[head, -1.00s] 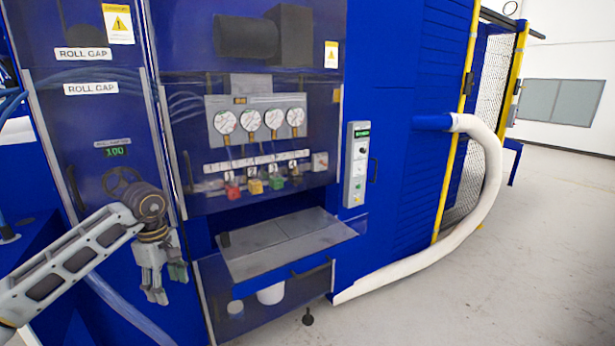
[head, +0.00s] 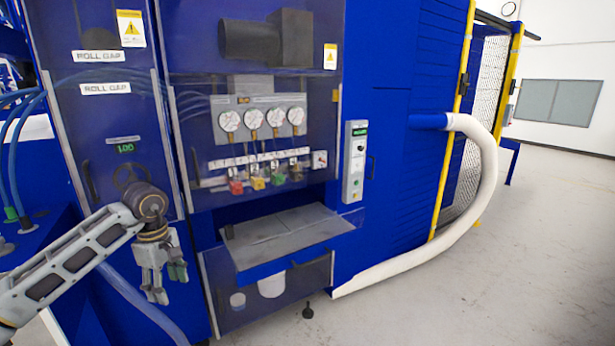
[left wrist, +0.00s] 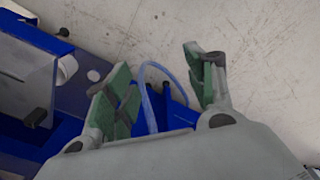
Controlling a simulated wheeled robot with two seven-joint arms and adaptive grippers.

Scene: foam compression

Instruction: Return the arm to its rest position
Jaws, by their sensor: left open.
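My left arm comes in from the left in the head view. Its left gripper (head: 163,281) hangs pointing down in front of the blue machine (head: 398,150), left of the grey shelf. The left gripper is open and empty. In the left wrist view its two green-padded fingers (left wrist: 165,95) stand apart, with a blue hose and the floor behind them. My right gripper is not in view.
The grey shelf (head: 285,235) juts out from the machine. Gauges (head: 253,118) and coloured valves (head: 257,183) sit above it. A blue hose (head: 140,305) runs below my left arm. A white duct (head: 470,225) curves to the floor at right. Open floor (head: 500,285) lies at right.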

